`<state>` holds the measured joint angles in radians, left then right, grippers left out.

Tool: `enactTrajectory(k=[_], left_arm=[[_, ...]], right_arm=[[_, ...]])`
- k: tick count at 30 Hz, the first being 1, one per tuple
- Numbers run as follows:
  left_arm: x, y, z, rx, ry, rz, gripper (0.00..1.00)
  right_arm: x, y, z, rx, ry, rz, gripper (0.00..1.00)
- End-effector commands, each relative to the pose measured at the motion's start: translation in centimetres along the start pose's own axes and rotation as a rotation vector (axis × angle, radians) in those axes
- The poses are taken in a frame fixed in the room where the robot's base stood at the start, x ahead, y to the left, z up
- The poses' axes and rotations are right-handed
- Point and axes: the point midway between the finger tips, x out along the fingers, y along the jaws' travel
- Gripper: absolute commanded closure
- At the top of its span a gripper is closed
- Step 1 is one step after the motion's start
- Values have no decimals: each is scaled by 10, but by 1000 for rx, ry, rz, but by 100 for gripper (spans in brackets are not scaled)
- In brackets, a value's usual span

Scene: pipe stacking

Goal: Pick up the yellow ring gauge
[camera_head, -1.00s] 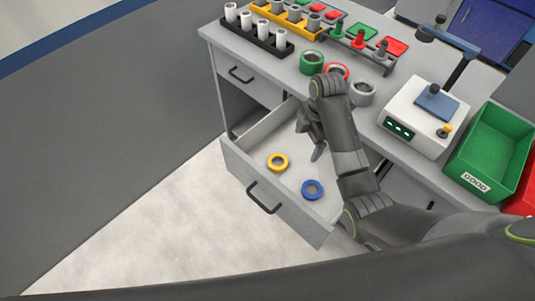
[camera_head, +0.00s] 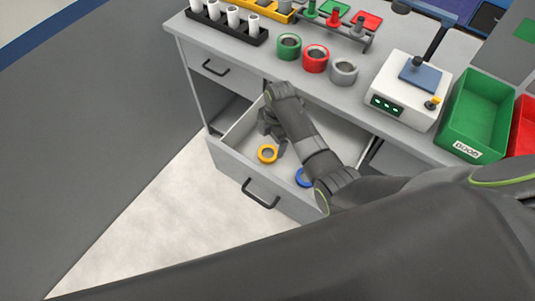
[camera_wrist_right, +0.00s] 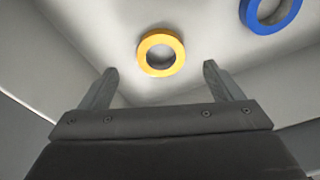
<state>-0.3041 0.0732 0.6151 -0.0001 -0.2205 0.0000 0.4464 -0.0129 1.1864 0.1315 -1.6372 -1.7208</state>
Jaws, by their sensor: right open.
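The yellow ring gauge (camera_head: 267,154) lies flat in the open drawer (camera_head: 231,165). It also shows in the right wrist view (camera_wrist_right: 161,52), just beyond and between my fingertips. My right gripper (camera_wrist_right: 157,72) is open and empty, with its two fingers apart below the ring in that view. In the head view my right gripper (camera_head: 276,146) hangs in the drawer close beside the yellow ring, partly hidden by its own arm. My left gripper is not in view.
A blue ring (camera_head: 303,178) lies in the same drawer, partly covered by my right arm; it shows in the wrist view (camera_wrist_right: 268,14). Drawer walls surround the rings.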

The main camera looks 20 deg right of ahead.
Motion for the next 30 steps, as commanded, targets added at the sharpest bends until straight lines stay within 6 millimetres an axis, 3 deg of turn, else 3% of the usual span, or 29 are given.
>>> enactTrajectory(k=[7,15,25,30], left_arm=[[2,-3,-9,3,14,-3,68],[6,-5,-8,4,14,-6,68],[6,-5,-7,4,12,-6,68],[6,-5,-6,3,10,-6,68]], right_arm=[[17,0,-2,0,1,-1,14],[53,-1,-5,0,0,-2,14],[59,-1,-5,0,0,1,14],[59,-1,-5,0,0,1,35]])
